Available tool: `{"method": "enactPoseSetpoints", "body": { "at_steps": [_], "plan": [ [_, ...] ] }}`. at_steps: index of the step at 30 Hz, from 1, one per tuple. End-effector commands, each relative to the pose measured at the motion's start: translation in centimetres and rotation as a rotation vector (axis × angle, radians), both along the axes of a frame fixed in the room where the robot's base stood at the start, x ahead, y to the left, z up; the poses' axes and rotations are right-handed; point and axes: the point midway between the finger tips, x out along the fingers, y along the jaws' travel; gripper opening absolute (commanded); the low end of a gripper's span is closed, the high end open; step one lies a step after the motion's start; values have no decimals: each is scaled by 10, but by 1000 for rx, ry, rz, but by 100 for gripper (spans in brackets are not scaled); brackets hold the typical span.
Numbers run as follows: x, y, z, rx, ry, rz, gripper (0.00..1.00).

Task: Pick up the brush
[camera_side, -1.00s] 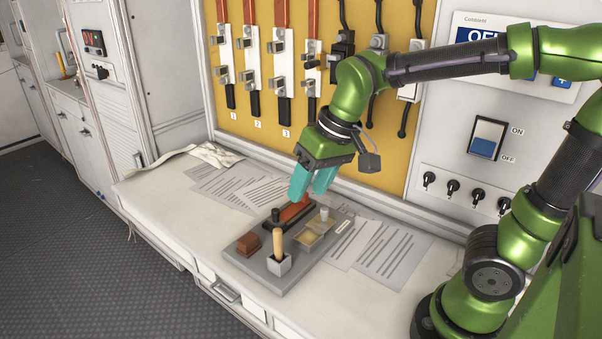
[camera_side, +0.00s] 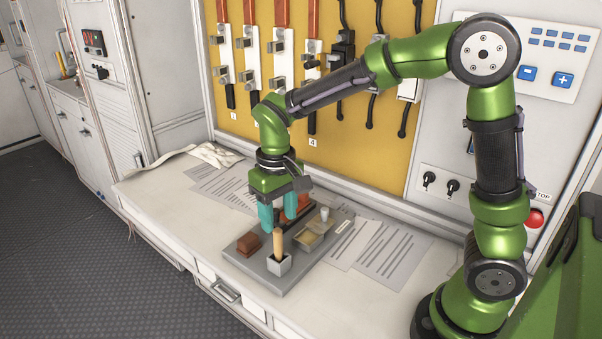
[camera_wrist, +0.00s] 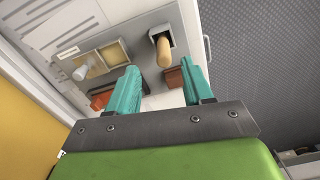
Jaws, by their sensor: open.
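The brush (camera_side: 278,243) appears as a light wooden handle standing upright in a grey square holder (camera_side: 279,265) at the front of the grey tray (camera_side: 266,281). Its lower end is hidden inside the holder. In the wrist view the brush handle (camera_wrist: 164,52) shows beyond the fingertips, between the lines of the two fingers. My gripper (camera_side: 278,216) has teal fingers, open and empty. It points down over the back part of the tray, behind the handle in the side view. I cannot tell whether a finger touches anything on the tray.
A brown block (camera_side: 247,243) lies left of the holder. A two-part yellowish box (camera_side: 309,239) and a small pale-topped piece (camera_side: 324,214) are to its right. A long reddish-brown piece (camera_side: 299,204) lies behind, partly hidden. Papers (camera_side: 385,250) lie around the tray. A switch panel stands behind.

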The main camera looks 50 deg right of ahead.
Motion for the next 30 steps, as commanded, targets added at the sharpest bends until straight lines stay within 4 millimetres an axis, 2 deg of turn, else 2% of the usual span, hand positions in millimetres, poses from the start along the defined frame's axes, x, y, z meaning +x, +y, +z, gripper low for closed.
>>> {"method": "enactPoseSetpoints", "body": {
  "at_steps": [3,8,15,18,26,30],
  "plan": [
    [0,0,-14,0,2,-2,51],
    [0,1,-24,0,1,0,51],
    [-1,5,-59,-1,3,0,51],
    [0,5,-68,0,1,-1,51],
    [0,5,-71,1,-1,-1,51],
    [0,5,-71,1,-1,-1,32]
  ]
}}
